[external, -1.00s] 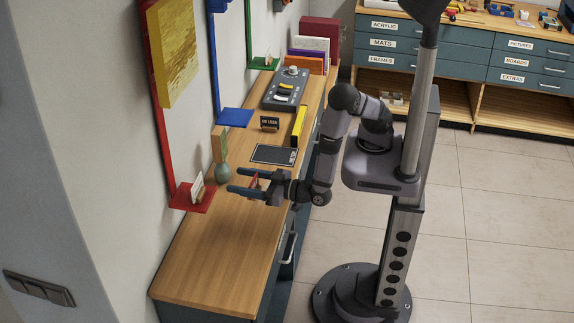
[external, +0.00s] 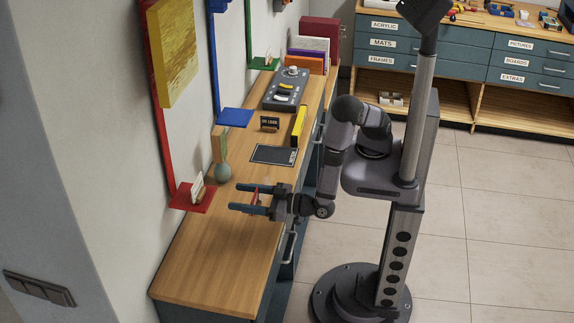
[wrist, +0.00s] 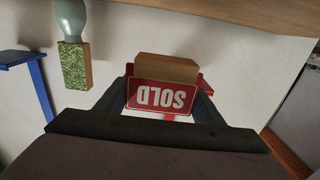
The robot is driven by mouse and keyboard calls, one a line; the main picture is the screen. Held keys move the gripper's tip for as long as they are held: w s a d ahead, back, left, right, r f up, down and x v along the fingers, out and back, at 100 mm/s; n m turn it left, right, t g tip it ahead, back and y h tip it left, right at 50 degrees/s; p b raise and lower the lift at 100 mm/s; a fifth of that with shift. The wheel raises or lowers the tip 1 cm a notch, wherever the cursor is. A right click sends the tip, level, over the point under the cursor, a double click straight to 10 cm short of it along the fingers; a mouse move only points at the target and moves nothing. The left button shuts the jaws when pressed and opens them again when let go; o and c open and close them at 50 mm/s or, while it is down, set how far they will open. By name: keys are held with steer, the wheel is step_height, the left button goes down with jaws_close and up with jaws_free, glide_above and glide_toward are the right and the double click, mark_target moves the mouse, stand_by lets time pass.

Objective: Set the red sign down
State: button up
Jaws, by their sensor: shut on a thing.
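My gripper (external: 243,198) is shut on the red sign (wrist: 162,97), which reads SOLD in white letters and appears upside down in the wrist view. The sign sits between the two fingers, with a wooden block (wrist: 166,68) at its edge, apparently its base. In the external view only a small red bit of the sign (external: 255,197) shows between the fingers. The gripper is over the wooden counter (external: 215,260), to the right of the red shelf plate (external: 190,203). I cannot tell its exact height above the counter.
A white card (external: 197,187) in a wooden holder stands on the red plate. The front of the counter is clear.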

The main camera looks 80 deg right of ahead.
steer(key=shift+f+p, duration=0.3)
steer(key=shift+f, duration=3)
steer(key=shift+f, duration=0.1)
steer(key=shift+f, duration=0.1)
steer(key=o, duration=1)
steer(key=s+b, duration=0.2)
steer(key=s, duration=0.4)
steer(key=shift+s+f, duration=0.1)
steer(key=shift+f, duration=0.1)
steer(key=shift+o, duration=0.7)
steer(key=shift+s+b, duration=0.3)
steer(key=shift+s, duration=0.25)
